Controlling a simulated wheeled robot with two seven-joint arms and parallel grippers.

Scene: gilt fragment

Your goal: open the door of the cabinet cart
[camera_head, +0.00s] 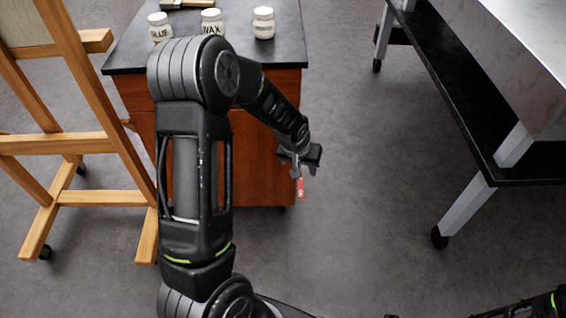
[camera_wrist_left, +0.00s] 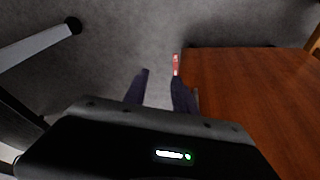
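The cabinet cart (camera_head: 263,150) is a reddish-brown wooden box with a black top, largely behind my left arm in the head view. Its brown wood (camera_wrist_left: 255,105) fills the right of the left wrist view. My left gripper (camera_head: 304,170) is at the cart's right edge, with its fingers apart. In the wrist view, the gripper (camera_wrist_left: 160,82) shows a gap between its fingers. A small red and white tag (camera_head: 300,188) is just below the fingers; in the wrist view the tag (camera_wrist_left: 176,64) is just past the right fingertip. I cannot tell whether they touch. I see no door gap.
Three white jars, one the wax jar (camera_head: 212,22), stand on the cart top. A wooden easel (camera_head: 90,100) stands left. A table with a dark lower shelf (camera_head: 465,105) and a wheeled leg (camera_head: 465,208) stands right. Grey floor (camera_head: 360,150) lies clear between cart and table.

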